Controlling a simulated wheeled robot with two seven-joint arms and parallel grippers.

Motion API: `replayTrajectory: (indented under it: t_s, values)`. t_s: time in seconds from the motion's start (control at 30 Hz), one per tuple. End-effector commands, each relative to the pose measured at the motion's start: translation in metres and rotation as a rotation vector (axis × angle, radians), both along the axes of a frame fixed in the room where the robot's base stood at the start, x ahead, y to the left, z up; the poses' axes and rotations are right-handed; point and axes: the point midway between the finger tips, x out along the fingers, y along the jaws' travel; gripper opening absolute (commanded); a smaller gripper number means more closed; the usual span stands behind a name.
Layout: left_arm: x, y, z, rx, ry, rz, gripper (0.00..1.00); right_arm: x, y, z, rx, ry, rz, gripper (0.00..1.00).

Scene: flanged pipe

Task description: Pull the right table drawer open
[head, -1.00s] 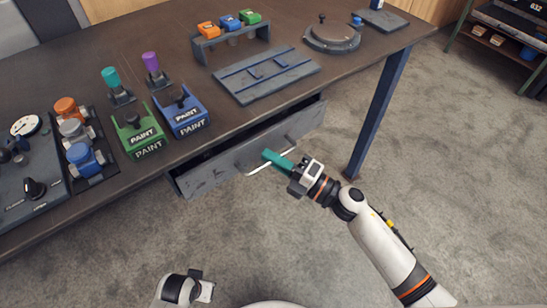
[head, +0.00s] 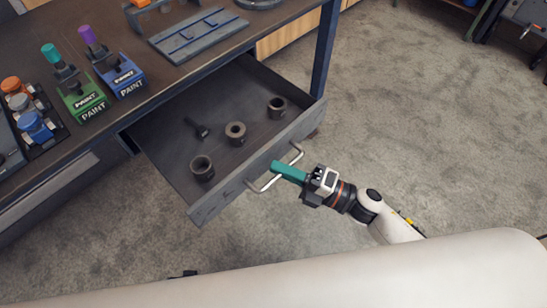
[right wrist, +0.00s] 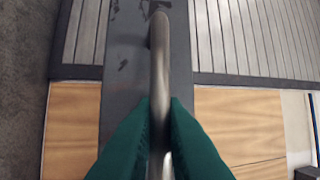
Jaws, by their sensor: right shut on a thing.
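The right table drawer (head: 165,155) is pulled well out from under the table, and its inside shows in the head view. Its front panel (head: 222,196) carries a pale bar handle (head: 262,186). My right gripper (head: 278,167), with teal fingers, is shut on the handle. In the right wrist view the handle bar (right wrist: 160,85) runs between the two teal fingers (right wrist: 159,125). My left gripper is not clearly in view; only a small dark part shows at the bottom edge of the head view.
In the drawer lie several dark metal parts, including rings (head: 235,132) and a bolt (head: 197,129). The table (head: 150,80) holds a green paint box (head: 85,100), a blue paint box (head: 122,78) and a grey plate (head: 200,35). A blue table leg (head: 325,45) stands beyond the drawer. Carpet right of it is clear.

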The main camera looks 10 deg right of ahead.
Motion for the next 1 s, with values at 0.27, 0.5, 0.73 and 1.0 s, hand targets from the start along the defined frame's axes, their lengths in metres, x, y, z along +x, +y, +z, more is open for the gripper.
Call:
replayTrajectory:
  t_s: [0.27,0.5,0.73,1.0]
  values:
    - [-0.0025,0.0008,-0.0033,0.001,0.002,-0.001,0.36,-0.0065,-0.0052,-0.0004,-0.002,0.000,0.000,0.00]
    - [-0.0028,0.0009,-0.0038,0.002,0.002,-0.001,0.36,-0.0068,-0.0054,-0.0005,-0.002,0.000,0.000,0.00]
    - [-0.0026,0.0009,-0.0037,0.001,0.002,-0.001,0.36,-0.0067,-0.0053,-0.0004,-0.001,0.000,0.000,0.29]
    - [-0.0022,0.0009,-0.0032,0.002,0.002,-0.001,0.36,-0.0067,-0.0052,0.0000,-0.001,-0.001,0.000,0.33]
